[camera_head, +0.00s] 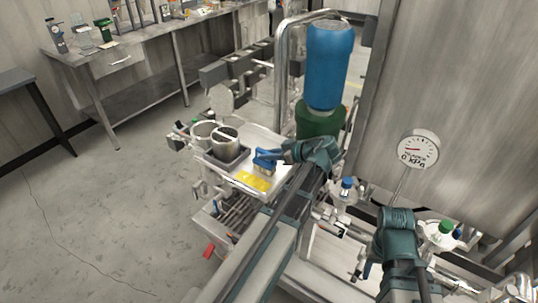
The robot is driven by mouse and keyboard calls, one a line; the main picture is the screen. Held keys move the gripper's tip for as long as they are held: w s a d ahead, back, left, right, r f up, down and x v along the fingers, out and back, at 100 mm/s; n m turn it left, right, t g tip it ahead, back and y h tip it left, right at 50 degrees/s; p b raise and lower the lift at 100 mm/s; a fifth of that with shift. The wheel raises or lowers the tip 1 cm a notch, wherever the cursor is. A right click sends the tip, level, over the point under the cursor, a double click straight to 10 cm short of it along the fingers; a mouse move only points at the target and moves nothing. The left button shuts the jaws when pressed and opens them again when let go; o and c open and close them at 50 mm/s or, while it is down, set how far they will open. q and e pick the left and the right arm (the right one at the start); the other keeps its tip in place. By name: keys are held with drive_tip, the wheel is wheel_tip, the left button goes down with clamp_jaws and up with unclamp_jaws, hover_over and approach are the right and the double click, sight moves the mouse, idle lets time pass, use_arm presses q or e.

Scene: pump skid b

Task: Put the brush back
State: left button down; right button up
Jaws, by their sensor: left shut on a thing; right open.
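A brush (265,158) with a blue body and pale bristles is above the light tray (277,137), near its yellow patch (252,181). My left gripper (284,151) is shut on the brush from the right side; its fingers are small and partly merge with the brush. I cannot tell whether the bristles touch the tray. My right gripper (397,223) is at the lower right, apart from the brush; it is open, but its fingertips are not clear.
A metal cup (224,139) stands in a dark square holder (239,162) left of the brush. A blue and green cylinder (328,65) stands behind my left wrist. A pressure gauge (418,150) and a large steel wall are at the right.

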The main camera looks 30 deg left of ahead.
use_arm(q)
drive_tip(key=shift+f, duration=0.2)
idle(0.5)
drive_tip(key=c, duration=0.7)
unclamp_jaws()
drive_tip(key=p+v, duration=0.6)
drive_tip(key=v, duration=0.7)
drive_tip(key=shift+s+d+r, duration=0.1)
drive_tip(key=shift+d+r, duration=0.1)
drive_tip(key=shift+d, duration=0.15)
drive_tip(key=shift+s+f, duration=0.1)
drive_tip(key=s+d+f+m+h, duration=0.3)
drive_tip(key=s+d+m, duration=0.2)
drive_tip(key=d+m, duration=0.1)
drive_tip(key=s+d+f+m+h, duration=0.4)
drive_tip(key=s+d+m, duration=0.1)
drive_tip(key=m, duration=0.3)
drive_tip(key=s+d+f+m+g+h, duration=0.1)
drive_tip(key=s+d+f+m+h, duration=0.2)
drive_tip(key=s+d+m, duration=0.2)
drive_tip(key=shift+s+d+f+m+h, duration=0.1)
drive_tip(key=shift+d+f+m+h, duration=0.1)
drive_tip(key=shift+d+m, duration=0.35)
drive_tip(key=shift+s+d+f+m+h, duration=0.1)
drive_tip(key=shift+d+f+m+h, duration=0.1)
drive_tip(key=shift+d+m, duration=0.35)
